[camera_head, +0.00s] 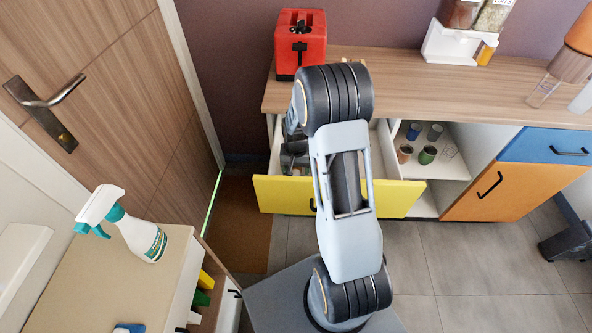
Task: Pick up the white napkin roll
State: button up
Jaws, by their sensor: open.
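I cannot make out a white napkin roll for certain in the head view. A white object (581,98) is cut off by the right edge on the counter, and I cannot tell what it is. My arm rises through the middle and bends over the open yellow-fronted drawer (400,198). My gripper (292,160) seems to be the dark parts left of the arm, over or in the drawer. It is open, and its fingertips are unclear. I see nothing held. The arm hides much of the drawer's inside.
A red toaster (301,42) stands on the wooden counter (405,85). Several cups (428,154) stand on the open shelf right of the drawer. A white rack (452,44) holds jars.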

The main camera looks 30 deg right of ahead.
jog(key=shift+f, duration=0.2)
jog(key=shift+c, duration=0.4)
jog(key=c, duration=0.9)
jog(key=shift+r, duration=0.1)
jog(key=shift+c, duration=0.2)
